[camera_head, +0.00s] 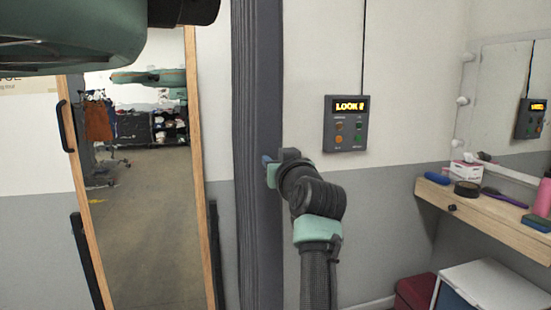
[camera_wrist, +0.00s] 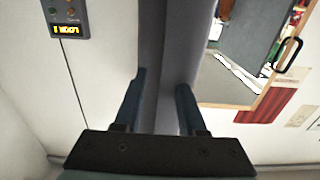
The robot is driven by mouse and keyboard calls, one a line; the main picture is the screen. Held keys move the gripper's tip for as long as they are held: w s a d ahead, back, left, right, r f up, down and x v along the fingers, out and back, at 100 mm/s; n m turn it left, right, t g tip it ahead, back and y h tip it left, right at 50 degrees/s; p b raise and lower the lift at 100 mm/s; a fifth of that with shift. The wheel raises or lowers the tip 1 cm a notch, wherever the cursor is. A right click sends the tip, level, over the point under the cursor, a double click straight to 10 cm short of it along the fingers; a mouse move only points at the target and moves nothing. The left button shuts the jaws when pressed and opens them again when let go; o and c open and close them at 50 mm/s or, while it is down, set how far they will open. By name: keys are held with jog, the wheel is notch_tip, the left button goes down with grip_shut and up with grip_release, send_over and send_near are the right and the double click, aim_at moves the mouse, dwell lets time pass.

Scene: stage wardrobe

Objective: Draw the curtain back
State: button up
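The curtain (camera_head: 256,100) is a dark grey, narrow upright strip with vertical folds, hanging between the mirror and the wall panel in the head view. In the wrist view the curtain (camera_wrist: 176,45) rises behind and between my fingertips. My gripper (camera_head: 268,168) is at the curtain's front at mid height, with a blue fingertip showing at its left. In the wrist view my gripper (camera_wrist: 160,85) has its two dark blue fingers apart. Whether either finger touches the cloth cannot be told.
A wood-framed mirror (camera_head: 189,65) with a dark handle stands left of the curtain. A grey control box (camera_head: 345,124) with a lit display is on the wall to the right. A wooden shelf (camera_head: 480,211) with small items and a white stool (camera_head: 490,287) are at the right.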

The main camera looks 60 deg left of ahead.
jog(key=b+v, duration=0.2)
jog(key=v, duration=1.1)
dwell(0.4)
